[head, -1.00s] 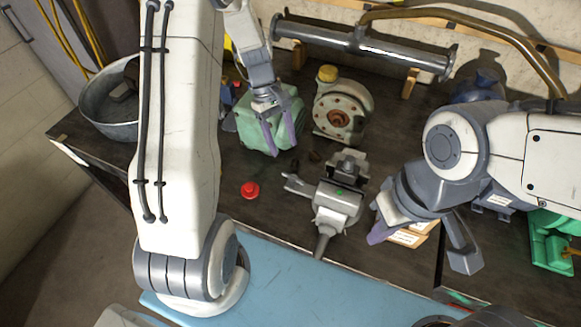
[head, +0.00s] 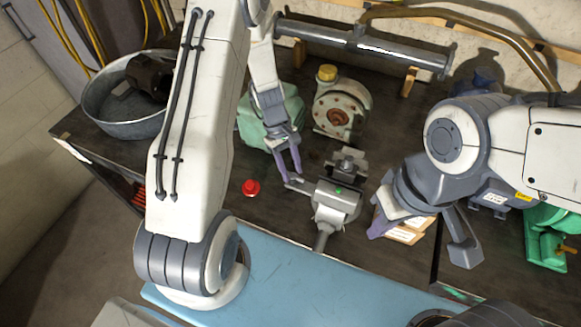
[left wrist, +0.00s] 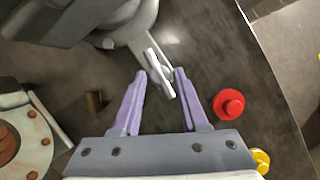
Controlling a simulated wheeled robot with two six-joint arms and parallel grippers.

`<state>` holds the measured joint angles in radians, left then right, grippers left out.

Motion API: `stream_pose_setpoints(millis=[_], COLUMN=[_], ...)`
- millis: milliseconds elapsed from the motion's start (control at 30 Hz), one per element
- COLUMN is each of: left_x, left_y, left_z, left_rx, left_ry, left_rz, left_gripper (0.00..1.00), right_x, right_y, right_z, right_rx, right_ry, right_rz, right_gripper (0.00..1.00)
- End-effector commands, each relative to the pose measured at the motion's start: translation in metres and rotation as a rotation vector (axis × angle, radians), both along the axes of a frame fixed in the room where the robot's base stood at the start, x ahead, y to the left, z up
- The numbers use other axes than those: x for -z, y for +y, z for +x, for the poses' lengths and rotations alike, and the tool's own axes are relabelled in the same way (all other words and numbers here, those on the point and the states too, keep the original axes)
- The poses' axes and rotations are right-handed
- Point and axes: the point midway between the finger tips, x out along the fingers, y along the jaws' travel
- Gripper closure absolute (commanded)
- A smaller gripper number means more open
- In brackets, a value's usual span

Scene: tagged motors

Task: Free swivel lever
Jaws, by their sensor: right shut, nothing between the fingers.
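A grey bench vise (head: 338,198) stands on the dark bench in the head view. Its swivel lever (head: 297,184) sticks out from the base to the left; in the left wrist view the lever (left wrist: 160,72) reaches down from the top. My left gripper (head: 287,177) is at the lever's free end. In the left wrist view its purple fingers (left wrist: 160,76) are apart, one on each side of the lever's end. I cannot tell whether either touches it. My right gripper (head: 381,229) is shut and empty, to the right of the vise.
A red button (head: 251,187) lies left of the lever. Behind are a pale green motor (head: 257,125) and a round flanged housing (head: 343,108).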

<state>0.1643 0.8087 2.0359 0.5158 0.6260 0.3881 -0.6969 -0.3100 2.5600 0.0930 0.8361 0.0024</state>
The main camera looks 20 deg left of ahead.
Motion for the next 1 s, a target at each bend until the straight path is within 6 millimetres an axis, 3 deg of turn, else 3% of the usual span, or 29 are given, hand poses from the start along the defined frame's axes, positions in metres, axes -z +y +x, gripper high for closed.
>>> stream_pose_setpoints(millis=[33,100,433,667,700,733,1000], left_x=[-0.0002,-0.0003,0.0004,-0.0006,-0.0006,-0.0006,-0.0006], left_y=[0.0001,0.0001,0.0009,0.0008,0.0008,0.0008,0.0006], left_z=[0.0,0.0001,-0.0011,-0.0008,-0.0008,-0.0008,-0.0008], left_rx=[0.0,0.0,-0.134,-0.139,-0.139,-0.139,-0.137], left_ry=[0.0,0.0,-0.001,-0.001,-0.001,-0.001,-0.001], left_rz=[0.0,0.0,0.0,0.0,0.0,0.0,0.0], left_gripper=[0.81,1.0,1.0,1.0,0.53,0.42,0.39], right_x=[0.0,0.0,0.0065,0.0053,0.0053,0.0053,0.0053], right_y=[0.0,0.0,-0.0001,0.0,0.0,0.0,0.0], right_z=[0.0,0.0,0.0,0.0,0.0,0.0,0.0], right_rx=[0.0,0.0,0.001,0.001,0.001,0.001,0.001], right_ry=[0.0,0.0,0.0,0.0,0.0,0.0,0.0], right_rz=[0.0,0.0,0.0,0.0,0.0,0.0,0.0], right_gripper=[1.0,1.0,1.0,1.0,1.0,1.0,1.0])
